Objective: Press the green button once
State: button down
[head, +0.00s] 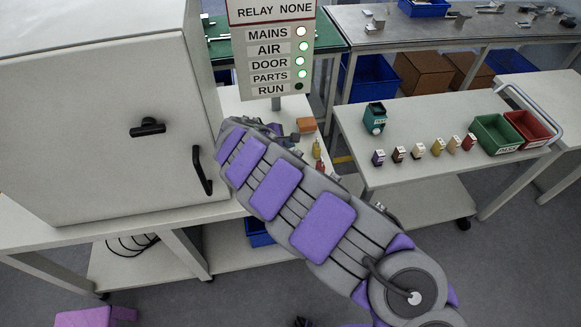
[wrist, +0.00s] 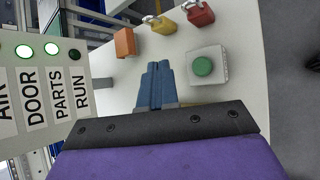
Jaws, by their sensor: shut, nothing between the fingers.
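The green button (wrist: 203,66) is a round cap on a pale square housing (wrist: 220,76) on the white table, right of centre in the wrist view. My gripper (wrist: 158,66) shows there as two blue fingers, shut together and empty. The fingertips lie just left of the button housing in that view and look apart from it; their height above the table is hard to tell. In the head view my arm crosses the middle toward the table by the cabinet. The button is hidden there behind the arm.
A status sign (head: 275,50) stands behind, with MAINS, AIR, DOOR and PARTS lit and RUN dark. Padlocks, yellow (wrist: 160,24) and red (wrist: 198,13), and an orange block (wrist: 125,42) lie near the button. A large grey cabinet (head: 90,120) stands left. A cart (head: 400,172) with bins stands right.

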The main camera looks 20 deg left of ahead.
jog(key=f+b, duration=0.6)
jog(key=f, duration=0.1)
jog(key=shift+d+f, duration=0.2)
jog(key=shift+f+b, duration=0.3)
jog(key=shift+d+f, duration=0.1)
jog(key=shift+d, duration=0.75)
jog(key=shift+a+f, duration=0.15)
jog(key=shift+a, duration=0.5)
jog(key=shift+d, duration=0.5)
